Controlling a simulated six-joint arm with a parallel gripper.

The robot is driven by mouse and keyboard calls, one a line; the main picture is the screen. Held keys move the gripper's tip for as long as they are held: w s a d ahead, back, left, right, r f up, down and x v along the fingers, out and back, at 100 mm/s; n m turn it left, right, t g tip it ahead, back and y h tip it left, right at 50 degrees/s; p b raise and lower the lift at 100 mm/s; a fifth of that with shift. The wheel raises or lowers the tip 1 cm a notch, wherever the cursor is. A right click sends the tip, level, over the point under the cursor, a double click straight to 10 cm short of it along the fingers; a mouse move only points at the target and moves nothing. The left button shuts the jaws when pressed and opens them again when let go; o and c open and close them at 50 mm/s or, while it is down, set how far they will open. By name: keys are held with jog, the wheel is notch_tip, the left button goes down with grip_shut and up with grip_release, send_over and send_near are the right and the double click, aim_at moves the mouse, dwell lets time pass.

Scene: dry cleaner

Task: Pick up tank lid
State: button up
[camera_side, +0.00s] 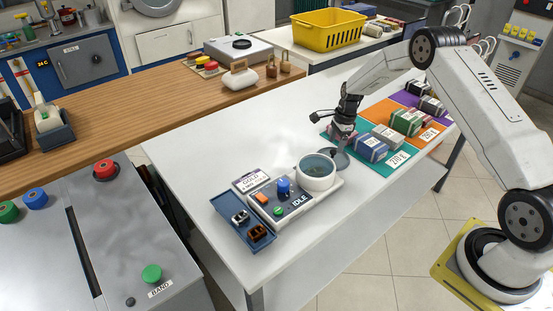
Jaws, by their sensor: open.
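The tank lid is a grey disc (342,160) with a small dark knob. It lies on the white table just behind and right of the tank. My gripper (341,139) points down just above and behind the lid, near the corner of the teal mat. It is open and appears apart from the lid. The fingertips are small and dark here, so their exact gap to the knob is hard to see.
Folded bundles (370,149) lie on teal, orange and purple mats right of my gripper. The control unit (296,207) has a blue knob and buttons. A blue tray (233,212) with small clips sits left of it. The table's left-middle (240,150) is clear.

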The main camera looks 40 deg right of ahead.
aim_at(334, 151)
jog(key=shift+w+a+f, duration=0.1)
jog(key=shift+a+f, duration=0.1)
jog(key=shift+f, duration=0.8)
jog(key=shift+a+f, duration=0.15)
jog(key=shift+f, duration=0.85)
grip_shut()
